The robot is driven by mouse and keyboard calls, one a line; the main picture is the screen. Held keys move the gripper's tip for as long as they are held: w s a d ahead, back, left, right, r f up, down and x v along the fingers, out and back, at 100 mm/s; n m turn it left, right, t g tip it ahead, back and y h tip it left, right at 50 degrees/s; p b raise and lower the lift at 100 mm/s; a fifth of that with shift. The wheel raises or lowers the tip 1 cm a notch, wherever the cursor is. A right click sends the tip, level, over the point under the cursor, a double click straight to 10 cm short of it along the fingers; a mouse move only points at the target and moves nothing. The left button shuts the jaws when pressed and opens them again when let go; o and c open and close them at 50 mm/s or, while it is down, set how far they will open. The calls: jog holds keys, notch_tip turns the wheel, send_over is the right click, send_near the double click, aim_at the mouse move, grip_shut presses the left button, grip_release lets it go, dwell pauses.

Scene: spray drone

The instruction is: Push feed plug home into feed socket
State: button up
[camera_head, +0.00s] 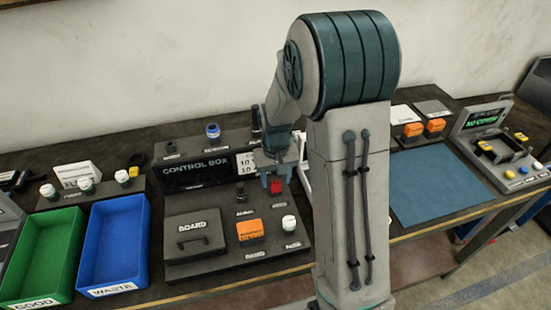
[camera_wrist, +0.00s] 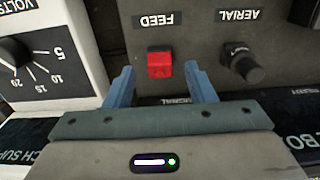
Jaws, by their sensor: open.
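The red feed plug (camera_wrist: 160,65) stands in the dark panel beside the FEED label (camera_wrist: 155,20), at the feed socket's place. The socket is hidden under the plug, and I cannot tell how deep the plug sits. My gripper (camera_wrist: 161,72) is open, with one blue finger on each side of the plug and a visible gap to each. In the head view my gripper (camera_head: 277,179) is over the control box, with the red plug (camera_head: 277,188) just below the fingers.
A black aerial connector (camera_wrist: 241,62) stands right of the plug in the wrist view, and a white volts dial unit (camera_wrist: 45,50) is at left. The control box (camera_head: 185,262) carries a board cover (camera_head: 193,232) and an orange block (camera_head: 250,231). Green (camera_head: 22,288) and blue (camera_head: 84,280) bins stand left.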

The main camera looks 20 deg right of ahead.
aim_at(276, 183)
notch_tip(276, 183, up, 12)
jog(key=shift+f+b, duration=0.2)
jog(key=shift+b, duration=0.25)
dwell(0.4)
jog(key=s+r+t, duration=0.3)
jog(key=s, duration=1.6)
jog(key=shift+r, duration=0.1)
jog(key=c, duration=0.3)
jog(key=shift+s+a, duration=0.15)
